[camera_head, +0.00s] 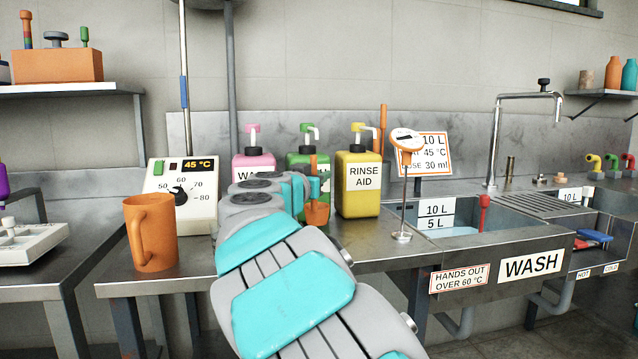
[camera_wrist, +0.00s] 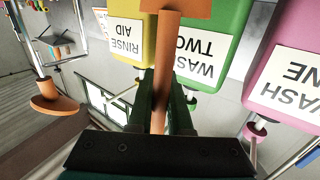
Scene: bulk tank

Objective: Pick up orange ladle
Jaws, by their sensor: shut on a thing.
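The orange ladle (camera_head: 317,213) is upright in front of the green bottle, with its small cup low and its handle rising above. In the wrist view, which is upside down, its orange handle (camera_wrist: 167,50) runs between the dark green fingers of my gripper (camera_wrist: 162,92). My gripper is shut on the handle, with the cup partly in view at the top edge. In the head view my arm hides most of my gripper (camera_head: 306,188). I cannot tell whether the cup touches the counter.
Pink (camera_head: 252,163), green (camera_head: 300,160) and yellow (camera_head: 358,185) pump bottles stand close behind. An orange jug (camera_head: 151,232) and a temperature controller (camera_head: 183,195) stand left. A thermometer on a stand (camera_head: 405,185) and a sink (camera_head: 455,228) are to the right.

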